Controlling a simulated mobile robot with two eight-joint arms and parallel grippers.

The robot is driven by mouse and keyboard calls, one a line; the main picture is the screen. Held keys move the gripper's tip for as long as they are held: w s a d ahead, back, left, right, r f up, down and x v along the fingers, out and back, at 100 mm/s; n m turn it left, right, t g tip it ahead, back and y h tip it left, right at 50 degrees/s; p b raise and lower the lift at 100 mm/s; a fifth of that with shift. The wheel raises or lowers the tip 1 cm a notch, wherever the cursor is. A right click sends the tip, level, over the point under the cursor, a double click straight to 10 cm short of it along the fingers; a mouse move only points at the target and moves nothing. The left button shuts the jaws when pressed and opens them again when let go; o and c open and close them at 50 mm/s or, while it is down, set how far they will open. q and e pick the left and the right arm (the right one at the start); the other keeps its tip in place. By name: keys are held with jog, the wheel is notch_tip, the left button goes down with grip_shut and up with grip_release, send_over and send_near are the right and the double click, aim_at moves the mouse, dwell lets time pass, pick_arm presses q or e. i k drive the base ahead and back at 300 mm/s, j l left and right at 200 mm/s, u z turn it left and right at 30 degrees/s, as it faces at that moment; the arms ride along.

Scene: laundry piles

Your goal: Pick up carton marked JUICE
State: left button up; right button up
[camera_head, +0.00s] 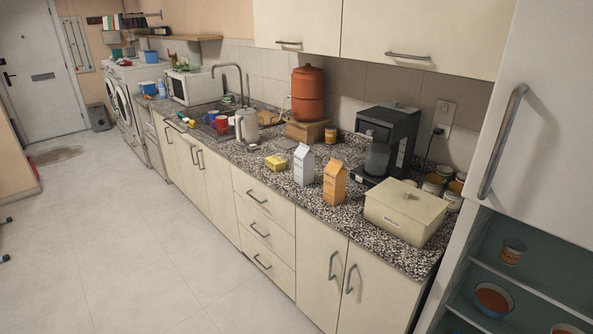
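Two gable-top cartons stand upright near the front edge of the granite counter (283,190). One is an orange carton (335,184); the other is a white carton (303,165), just left of it and slightly farther off. Each seems to carry small marks on its front, too small to read, so I cannot confirm from lettering which says JUICE. Neither of my grippers is in view.
A cream lidded box (405,212) stands right of the orange carton. A black coffee maker (385,143) is behind it. A yellow block (275,162) lies left of the white carton.

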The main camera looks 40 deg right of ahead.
aim_at(335, 174)
jog(key=i+j+z, duration=0.15)
jog(key=i+z, duration=0.25)
jog(key=i+j+z, duration=0.25)
jog(key=z, duration=1.35)
